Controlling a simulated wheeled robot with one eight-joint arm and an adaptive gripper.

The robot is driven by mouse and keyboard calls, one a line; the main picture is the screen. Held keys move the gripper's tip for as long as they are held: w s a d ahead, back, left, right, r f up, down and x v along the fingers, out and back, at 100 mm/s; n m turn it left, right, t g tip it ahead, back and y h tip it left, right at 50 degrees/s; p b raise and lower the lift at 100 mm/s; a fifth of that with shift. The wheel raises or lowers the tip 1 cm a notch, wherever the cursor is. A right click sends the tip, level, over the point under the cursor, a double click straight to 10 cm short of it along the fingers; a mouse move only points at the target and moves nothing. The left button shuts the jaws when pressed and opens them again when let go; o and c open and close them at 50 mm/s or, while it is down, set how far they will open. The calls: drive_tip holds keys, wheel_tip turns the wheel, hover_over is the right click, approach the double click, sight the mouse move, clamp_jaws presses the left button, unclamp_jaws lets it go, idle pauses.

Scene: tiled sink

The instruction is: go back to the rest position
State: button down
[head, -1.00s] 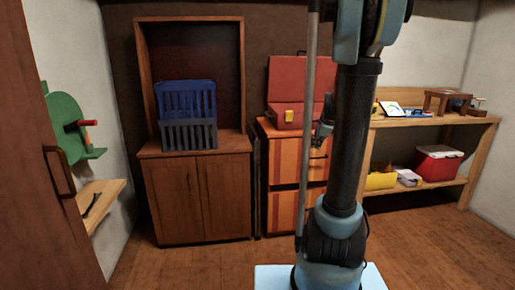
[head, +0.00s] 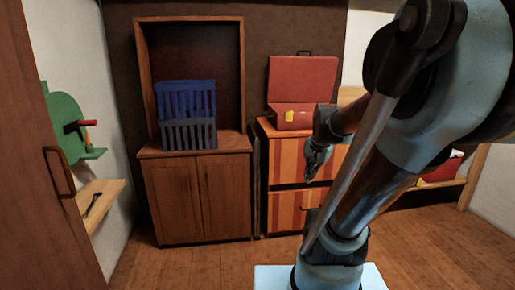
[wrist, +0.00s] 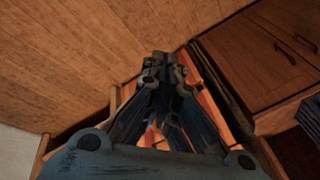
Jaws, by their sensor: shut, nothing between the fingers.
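My gripper (head: 314,172) hangs in front of the striped orange cabinet in the head view, pointing down, with my arm rising to the right of it. In the wrist view my gripper (wrist: 163,72) has its fingertips together and holds nothing. The orange cabinet shows partly behind the fingers in the wrist view, with wooden floor above it.
An open red toolbox (head: 300,95) stands on the striped cabinet (head: 284,165). A blue crate (head: 187,100) sits on the wooden cupboard (head: 195,200) to the left. A wooden shelf (head: 470,180) at the right is mostly hidden by my arm. The wooden floor (head: 200,265) in front is clear.

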drive_tip(key=s+f+n, duration=0.3)
drive_tip(key=s, duration=0.3)
drive_tip(key=s+f+n+g+h, duration=0.1)
drive_tip(key=s+f+n, duration=0.3)
drive_tip(key=s, duration=0.3)
drive_tip(key=shift+n, duration=0.3)
drive_tip(key=shift+w+a, duration=0.1)
drive_tip(key=shift+w, duration=0.05)
drive_tip(key=shift+w+f, duration=0.2)
drive_tip(key=shift+w, duration=0.15)
